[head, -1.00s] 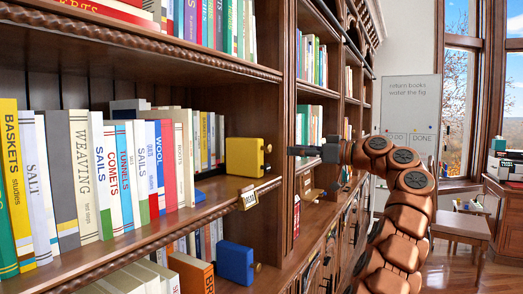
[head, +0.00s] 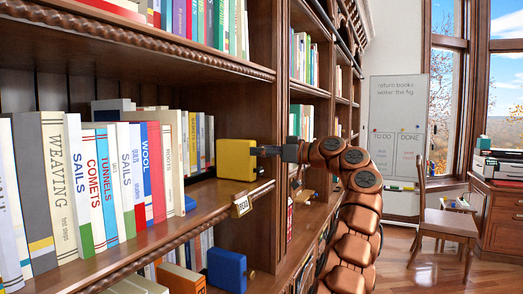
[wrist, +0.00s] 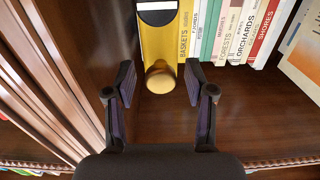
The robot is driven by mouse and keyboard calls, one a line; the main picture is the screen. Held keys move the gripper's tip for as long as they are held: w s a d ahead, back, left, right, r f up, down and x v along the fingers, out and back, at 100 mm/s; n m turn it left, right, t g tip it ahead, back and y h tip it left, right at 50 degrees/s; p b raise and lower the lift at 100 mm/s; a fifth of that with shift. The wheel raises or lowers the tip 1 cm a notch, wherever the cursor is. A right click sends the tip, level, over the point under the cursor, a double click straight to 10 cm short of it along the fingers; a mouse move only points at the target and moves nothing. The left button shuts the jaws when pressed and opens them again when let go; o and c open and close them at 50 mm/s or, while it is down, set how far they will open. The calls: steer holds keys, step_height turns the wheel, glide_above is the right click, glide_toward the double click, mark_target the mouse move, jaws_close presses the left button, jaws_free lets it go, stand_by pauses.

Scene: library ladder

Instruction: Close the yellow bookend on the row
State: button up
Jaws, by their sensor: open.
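The yellow bookend (head: 236,160) is a block with a round knob, standing on the middle shelf by the upright panel at its right. In the head view a gap lies between it and the front row of books (head: 105,185) to its left. My gripper (head: 262,151) is at the knob side of the bookend. In the wrist view the bookend (wrist: 160,38) is straight ahead, and its knob (wrist: 160,80) shows between the two spread fingers of my gripper (wrist: 160,82). The fingers are apart from the knob on both sides. Contact in depth is unclear.
A blue bookend (head: 228,270) stands on the shelf below. A label holder (head: 241,207) sits on the shelf edge (head: 205,222). The wooden upright (wrist: 65,60) is close on the left in the wrist view. A chair (head: 446,225) and desk (head: 495,210) are far right.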

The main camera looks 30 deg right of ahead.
steer(key=shift+w, duration=0.1)
steer(key=shift+a, duration=0.1)
jaws_close()
stand_by(0.3)
